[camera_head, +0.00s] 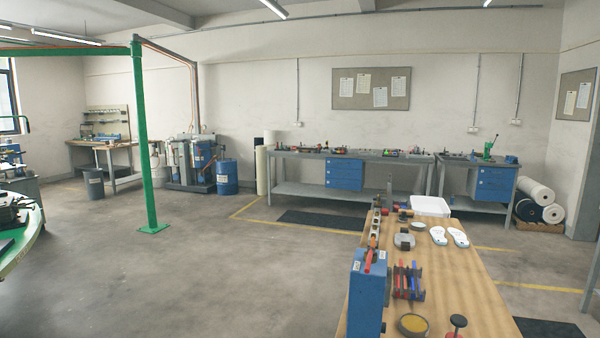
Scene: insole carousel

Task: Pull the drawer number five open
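A blue drawer unit (344,174) hangs under the long grey workbench at the back wall. A second blue drawer unit (495,184) hangs under the shorter bench to its right. The drawers in both look shut. Their number labels are too small to read, so I cannot tell which drawer is number five. Neither of my grippers is in view.
A wooden table (468,285) with tools, white insoles (449,236) and a blue box-shaped device (367,290) stands in front at right. A green post (146,150) stands left. A green-rimmed carousel (22,255) is at the left edge. The middle floor is clear.

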